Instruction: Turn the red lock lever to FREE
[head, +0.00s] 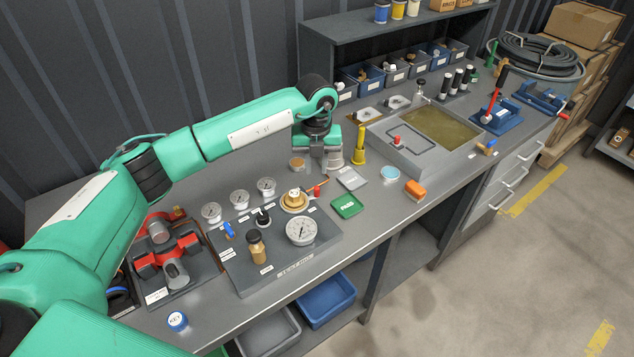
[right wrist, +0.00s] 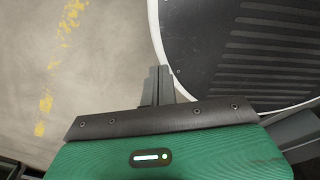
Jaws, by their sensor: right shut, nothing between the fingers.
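A small red lever (head: 317,190) sits beside the brass round fitting (head: 293,201) on the dark grey gauge panel (head: 262,277). Any lettering near it is too small to read. My left gripper (head: 333,165) points down over the bench, just behind the panel's back right corner and a little beyond the red lever, apart from it. Its fingers are too small to tell whether they are open. My right gripper (right wrist: 158,86) is shut and empty in the right wrist view, over the floor away from the bench; it does not show in the head view.
The panel carries several dials, a large gauge (head: 300,231), a brown bottle-like part (head: 257,247) and a blue lever (head: 228,231). A red clamp-like device (head: 167,249) stands left.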

